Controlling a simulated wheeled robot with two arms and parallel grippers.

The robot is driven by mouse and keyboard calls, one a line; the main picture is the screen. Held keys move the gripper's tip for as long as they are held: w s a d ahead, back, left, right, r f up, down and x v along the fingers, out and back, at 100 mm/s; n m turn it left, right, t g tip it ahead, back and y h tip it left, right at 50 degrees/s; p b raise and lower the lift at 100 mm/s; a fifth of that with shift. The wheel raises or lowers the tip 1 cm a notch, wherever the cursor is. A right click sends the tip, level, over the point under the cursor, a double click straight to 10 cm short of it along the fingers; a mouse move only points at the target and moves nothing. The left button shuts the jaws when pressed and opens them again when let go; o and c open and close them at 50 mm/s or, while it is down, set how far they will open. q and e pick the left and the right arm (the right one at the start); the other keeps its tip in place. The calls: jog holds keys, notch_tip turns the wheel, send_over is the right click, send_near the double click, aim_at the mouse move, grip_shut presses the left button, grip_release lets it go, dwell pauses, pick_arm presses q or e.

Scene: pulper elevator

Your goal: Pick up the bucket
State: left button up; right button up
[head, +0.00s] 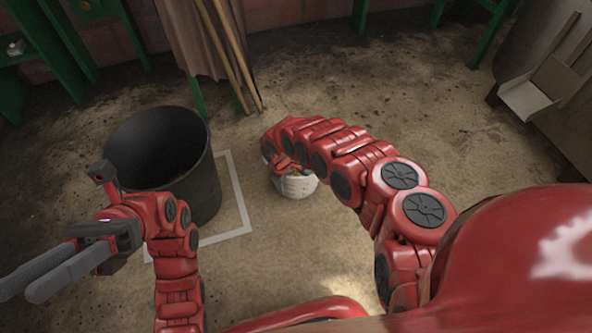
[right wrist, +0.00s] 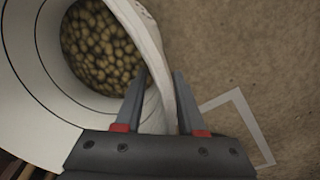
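A small white bucket (head: 299,187) stands on the floor in the middle of the head view, partly hidden by my right arm. In the right wrist view the bucket (right wrist: 42,105) fills the left side and holds many brownish, bean-like pieces. My right gripper (right wrist: 161,75) is open at its rim. One finger is on the inner side and one on the outer side, with the white wall between them. In the head view the right fingers are too small to make out. My left gripper (head: 18,288) is open and empty at the lower left, away from the bucket.
A large black bin (head: 195,185) stands left of the bucket, within a pale outlined square (head: 238,195) on the floor. Wooden poles and a brown cloth (head: 190,35) are behind. A light dustpan-like piece (head: 528,98) is at the right. Floor to the right is clear.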

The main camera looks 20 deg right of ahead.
grip_shut()
dwell(1.4)
